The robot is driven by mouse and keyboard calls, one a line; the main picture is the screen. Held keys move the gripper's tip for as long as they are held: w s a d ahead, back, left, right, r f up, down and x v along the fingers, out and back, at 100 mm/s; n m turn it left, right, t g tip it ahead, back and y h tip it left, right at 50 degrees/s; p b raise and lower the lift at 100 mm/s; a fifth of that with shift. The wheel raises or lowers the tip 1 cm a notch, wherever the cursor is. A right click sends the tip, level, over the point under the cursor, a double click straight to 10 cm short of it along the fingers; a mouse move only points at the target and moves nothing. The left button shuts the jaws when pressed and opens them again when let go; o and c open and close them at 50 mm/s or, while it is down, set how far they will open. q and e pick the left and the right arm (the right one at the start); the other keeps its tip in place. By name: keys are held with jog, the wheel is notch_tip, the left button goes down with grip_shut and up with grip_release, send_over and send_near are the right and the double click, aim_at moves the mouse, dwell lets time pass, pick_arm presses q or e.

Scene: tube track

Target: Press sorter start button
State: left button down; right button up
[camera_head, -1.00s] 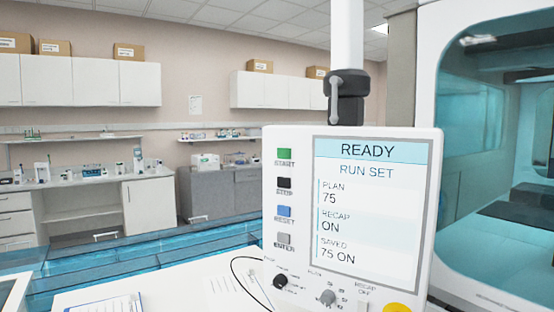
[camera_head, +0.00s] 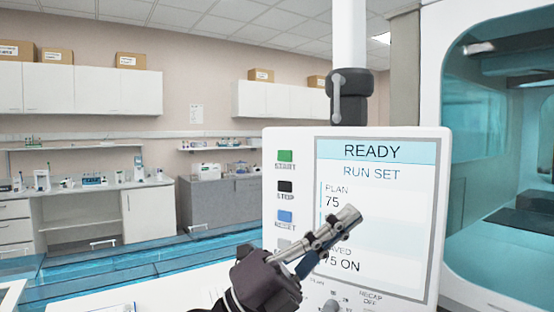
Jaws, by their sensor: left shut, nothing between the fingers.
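The sorter's control panel (camera_head: 378,180) is a white box with a screen reading READY, RUN SET, PLAN 75. The green START button (camera_head: 285,156) is at the top of its left button column. Below it are the black STOP button (camera_head: 285,186) and the blue RESET button (camera_head: 285,216). My left gripper (camera_head: 349,217) is shut and empty, in front of the lower screen. Its tips point up and right, to the right of and below START. It covers part of the screen and most of the ENTER button. My right gripper is out of view.
The panel hangs from a white post (camera_head: 350,40) with a dark clamp. A large enclosure with a teal window (camera_head: 480,130) stands at the right. A blue transparent track (camera_head: 150,258) crosses the lower left. The space left of the panel is clear.

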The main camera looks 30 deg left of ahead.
aim_at(284, 156)
pick_arm(q)
jog(key=s+d+r+m+g, duration=0.1)
jog(key=s+d+m+g, duration=0.15)
jog(key=m+g, duration=0.35)
jog(key=a+r+n+t+y, duration=0.1)
jog(key=a+r+t+y, duration=0.2)
jog(key=a+y, duration=0.6)
jog(key=a+r+t+y, duration=0.3)
jog(key=a+y, duration=0.6)
jog(key=a, duration=0.3)
jog(key=shift+a+r+n, duration=0.35)
jog(key=shift+r+n, duration=0.05)
jog(key=shift+r, duration=0.05)
jog(key=w+p, duration=0.7)
jog(key=w, duration=0.5)
jog(key=shift+w+r, duration=0.15)
jog(key=shift+w, duration=0.7)
jog(key=shift+w+f, duration=0.1)
jog(key=shift+f, duration=0.1)
